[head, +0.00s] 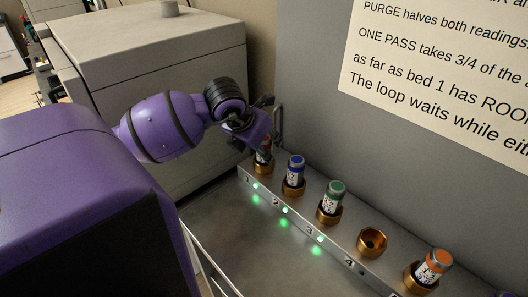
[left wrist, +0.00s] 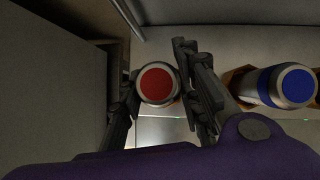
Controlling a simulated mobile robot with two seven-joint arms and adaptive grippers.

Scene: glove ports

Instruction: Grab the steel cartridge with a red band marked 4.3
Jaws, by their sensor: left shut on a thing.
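The steel cartridge with a red band (head: 265,154) stands upright at brass socket 1, at the far left end of the rack. Its red cap (left wrist: 158,83) faces the camera in the left wrist view. My left gripper (head: 263,141) is shut on this cartridge, with one finger on each side of it in the left wrist view (left wrist: 160,92). The 4.3 marking is too small or hidden to read. I cannot tell whether the cartridge is fully seated in the socket. My right gripper is not in view.
A blue-banded cartridge (head: 295,169) stands close by in socket 2, and a green one (head: 333,197) in socket 3. Socket 4 (head: 371,241) is empty. An orange-banded cartridge (head: 434,265) stands beyond it. A grey wall (head: 310,90) rises behind the rack.

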